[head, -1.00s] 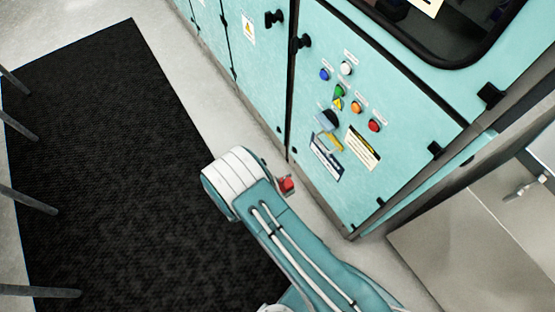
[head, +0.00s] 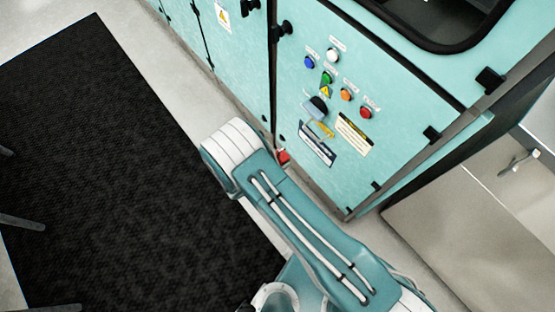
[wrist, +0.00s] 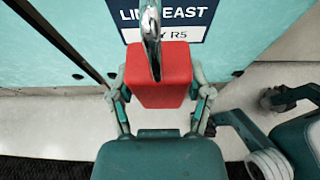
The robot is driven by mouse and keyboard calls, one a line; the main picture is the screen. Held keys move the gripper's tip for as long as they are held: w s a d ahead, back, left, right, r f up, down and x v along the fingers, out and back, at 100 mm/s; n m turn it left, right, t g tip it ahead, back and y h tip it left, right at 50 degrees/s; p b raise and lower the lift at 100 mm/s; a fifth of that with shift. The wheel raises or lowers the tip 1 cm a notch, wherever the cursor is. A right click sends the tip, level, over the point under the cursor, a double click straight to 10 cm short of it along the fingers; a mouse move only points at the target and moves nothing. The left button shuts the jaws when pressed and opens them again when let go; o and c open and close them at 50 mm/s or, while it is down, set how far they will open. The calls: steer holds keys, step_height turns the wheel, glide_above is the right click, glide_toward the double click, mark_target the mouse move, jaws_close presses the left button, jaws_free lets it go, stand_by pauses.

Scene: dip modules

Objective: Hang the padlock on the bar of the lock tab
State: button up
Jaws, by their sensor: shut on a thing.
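The red padlock (wrist: 160,80) is held between the fingers of my gripper (wrist: 160,100) in the wrist view, with its metal shackle (wrist: 150,35) pointing up and away. The padlock also shows as a small red block (head: 283,156) beyond my arm in the head view; the gripper there is mostly hidden by the arm. The lock tab (head: 317,107) appears to be the grey part with a yellow bar (head: 324,129) on the teal cabinet panel, below the coloured buttons. The padlock is below and left of it, apart from it.
The teal cabinet (head: 390,145) carries several buttons, labels and black latches. A blue label (wrist: 190,20) lies behind the shackle in the wrist view. A black mat (head: 110,170) covers the floor at left. A grey metal surface (head: 450,225) is at right.

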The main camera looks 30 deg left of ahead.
steer(key=shift+w+d+r, duration=0.1)
steer(key=shift+w+d, duration=0.6)
steer(key=shift+w, duration=1.25)
steer(key=shift+w+d, duration=0.75)
steer(key=shift+w, duration=1.2)
steer(key=shift+w+d+r, duration=0.1)
steer(key=shift+w+d, duration=0.6)
steer(key=shift+w, duration=1.25)
steer(key=shift+a+f, duration=0.1)
steer(key=shift+f, duration=0.7)
steer(key=o, duration=1.2)
steer(key=shift+o, duration=0.2)
steer(key=shift+s, duration=0.1)
